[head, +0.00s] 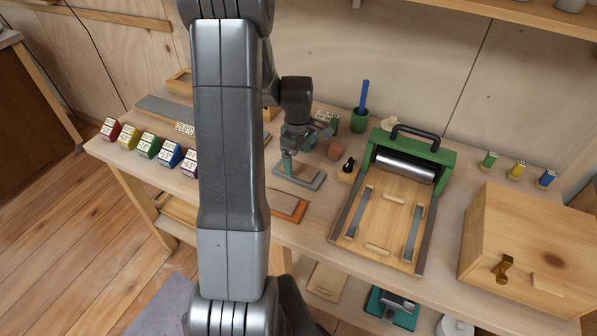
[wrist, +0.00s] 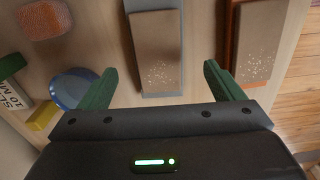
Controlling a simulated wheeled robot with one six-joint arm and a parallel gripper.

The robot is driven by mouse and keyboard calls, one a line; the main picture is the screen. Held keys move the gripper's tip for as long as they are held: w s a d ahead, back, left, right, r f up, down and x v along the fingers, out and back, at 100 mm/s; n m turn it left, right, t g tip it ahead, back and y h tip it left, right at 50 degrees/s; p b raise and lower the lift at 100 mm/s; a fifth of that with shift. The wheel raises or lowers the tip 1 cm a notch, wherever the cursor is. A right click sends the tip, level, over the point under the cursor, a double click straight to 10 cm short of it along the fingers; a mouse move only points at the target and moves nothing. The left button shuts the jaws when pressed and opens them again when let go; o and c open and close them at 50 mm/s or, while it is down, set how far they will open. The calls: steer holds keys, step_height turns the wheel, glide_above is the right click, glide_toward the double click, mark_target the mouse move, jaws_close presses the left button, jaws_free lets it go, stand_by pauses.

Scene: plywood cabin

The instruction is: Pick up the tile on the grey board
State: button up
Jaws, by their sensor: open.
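The grey board (wrist: 180,60) lies on the bench with a brown, pale-speckled tile (wrist: 157,45) flat on it. They also show small in the head view, the tile (head: 302,170) under my gripper (head: 289,165). In the wrist view my gripper (wrist: 159,70) is open and empty. Its two green fingers lie either side of the tile's near end, with gaps on both sides. I cannot tell the fingertips' exact height above the bench. A similar tile (wrist: 258,42) lies on an orange board (wrist: 232,45) to the right.
A reddish block (wrist: 45,18), a blue round dish (wrist: 72,88) and a yellow piece (wrist: 42,116) lie left in the wrist view. A green-framed roller press (head: 445,165) and a wooden box (head: 530,245) stand to the right. Several coloured labelled blocks (head: 150,146) line the left front edge.

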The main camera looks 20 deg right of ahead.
mark_target(299, 169)
steer(key=shift+d+f+p, duration=0.15)
steer(key=shift+f+p, duration=0.4)
steer(key=shift+f, duration=2.1)
